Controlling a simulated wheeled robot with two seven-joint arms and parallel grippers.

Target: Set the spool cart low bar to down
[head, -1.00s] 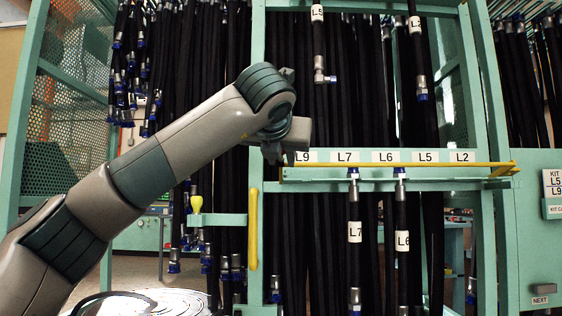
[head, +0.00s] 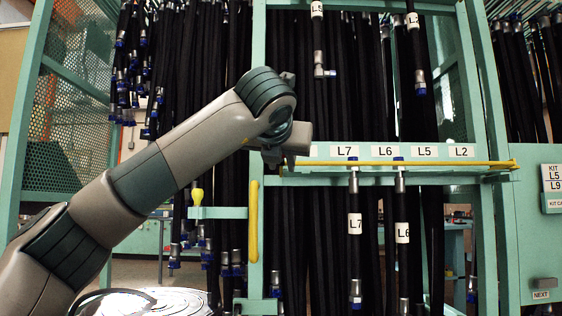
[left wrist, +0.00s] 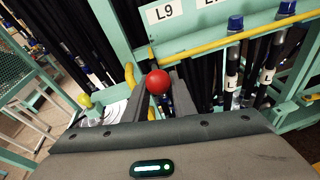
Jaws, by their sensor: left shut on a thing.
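The yellow low bar (head: 430,163) runs across the rack just below the row of labels in the head view, close to level. It also shows in the left wrist view (left wrist: 212,43), running up to the right. My left gripper (head: 283,160) is at the bar's left end in the head view and covers that end. In the left wrist view its fingers (left wrist: 158,92) are shut on a red ball knob (left wrist: 158,82), close to the bar's end. How the knob joins the bar is hidden. My right gripper is not in view.
Labelled black hoses L7 (head: 355,224) and L6 (head: 402,229) hang at the bar, with more hoses behind. A yellow upright handle (head: 254,222) and a yellow-green knob (head: 197,196) are left of the bar. A green panel (head: 535,225) stands at right.

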